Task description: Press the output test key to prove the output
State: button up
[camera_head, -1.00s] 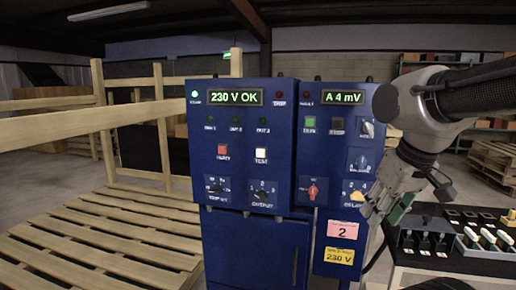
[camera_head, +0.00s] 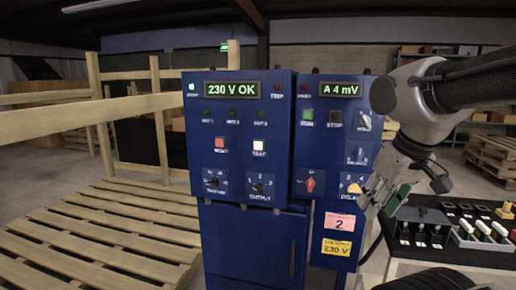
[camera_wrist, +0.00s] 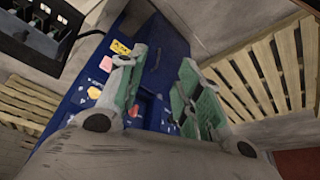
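The white test key (camera_head: 259,145), labelled TEST, sits on the left blue cabinet (camera_head: 245,225). The black OUTPUT selector knob (camera_head: 262,184) is below it, and the red key (camera_head: 220,142) is to its left. The display above (camera_head: 232,90) reads 230 V OK. Three small lamps between display and keys look dark green. My gripper (camera_head: 381,196) is in front of the right cabinet's lower right edge, well right of the test key. In the wrist view my gripper (camera_wrist: 163,85) shows two green-padded fingers apart, with nothing between them and the blue cabinet beyond.
The right cabinet has a second display (camera_head: 339,88) reading A 4 mV, a red knob (camera_head: 310,183) and a yellow dial (camera_head: 354,188). A black tray (camera_head: 420,243) with several pieces stands at right. A wooden rail and pallet (camera_head: 100,230) lie left.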

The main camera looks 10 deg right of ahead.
grip_shut()
dwell(1.2)
